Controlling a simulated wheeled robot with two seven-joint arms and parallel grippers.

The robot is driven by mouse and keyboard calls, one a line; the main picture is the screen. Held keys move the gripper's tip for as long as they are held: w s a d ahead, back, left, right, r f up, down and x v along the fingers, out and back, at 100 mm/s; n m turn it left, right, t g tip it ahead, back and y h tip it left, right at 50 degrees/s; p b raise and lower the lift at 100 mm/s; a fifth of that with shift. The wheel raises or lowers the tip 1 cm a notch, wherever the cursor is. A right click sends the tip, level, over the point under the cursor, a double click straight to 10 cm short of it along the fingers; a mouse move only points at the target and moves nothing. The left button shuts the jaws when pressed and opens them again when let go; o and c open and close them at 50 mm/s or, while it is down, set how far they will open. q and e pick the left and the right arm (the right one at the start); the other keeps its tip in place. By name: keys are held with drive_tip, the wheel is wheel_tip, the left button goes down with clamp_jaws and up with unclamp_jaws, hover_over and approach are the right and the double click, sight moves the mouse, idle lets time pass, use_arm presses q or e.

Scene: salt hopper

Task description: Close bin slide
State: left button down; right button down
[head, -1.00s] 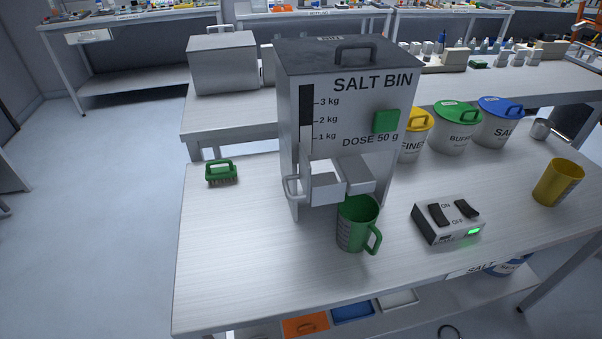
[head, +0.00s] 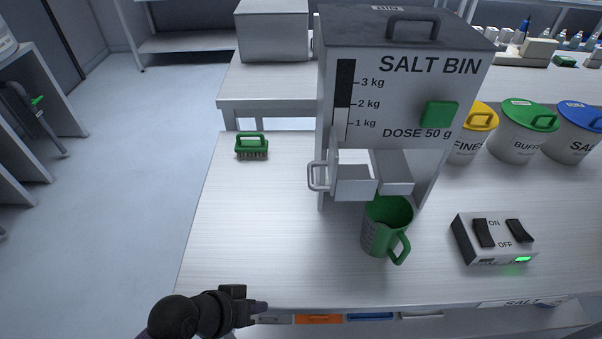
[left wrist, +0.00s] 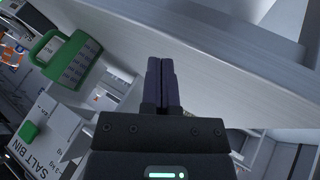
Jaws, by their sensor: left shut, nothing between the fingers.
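The grey salt bin (head: 400,100) stands on the table, with a level window at its upper left and a green square on its front. The bin slide (head: 355,184) is a metal piece under the bin, with a loop handle (head: 317,177) sticking out to the left. A green jug (head: 385,232) stands below the outlet. My left gripper (head: 262,307) is shut and empty at the table's front edge, apart from the handle and lower left of it. It also shows in the left wrist view (left wrist: 161,65), where the bin (left wrist: 48,145) and jug (left wrist: 68,58) appear tilted. My right gripper is out of view.
A switch box (head: 493,238) with a lit green lamp stands right of the jug. Lidded tubs (head: 520,133) stand at the right. The table's left front area is clear.

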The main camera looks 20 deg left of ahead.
sight(330, 182)
use_arm(q)
drive_tip(key=w+a+r+n+t+h, duration=0.25)
drive_tip(key=w+r+n+t, duration=0.2)
drive_tip(key=r, duration=0.35)
drive_tip(key=w+a+r+n+t+h, duration=0.1)
drive_tip(key=w+a+r+n+t, duration=0.4)
drive_tip(key=r, duration=0.3)
drive_tip(key=w+d+f+g+p, duration=0.1)
drive_tip(key=w+d+f, duration=0.1)
drive_tip(key=w+d, duration=0.7)
drive_tip(key=shift+w+f, duration=0.35)
drive_tip(key=shift+w, duration=0.05)
drive_tip(key=shift+d+m+y, duration=0.1)
drive_tip(key=shift+m+y, duration=0.15)
drive_tip(key=d, duration=0.2)
drive_tip(key=w+d+p, duration=0.1)
drive_tip(key=d, duration=0.1)
drive_tip(key=w+d, duration=0.1)
drive_tip(key=d, duration=0.2)
drive_tip(key=shift+p, duration=0.4)
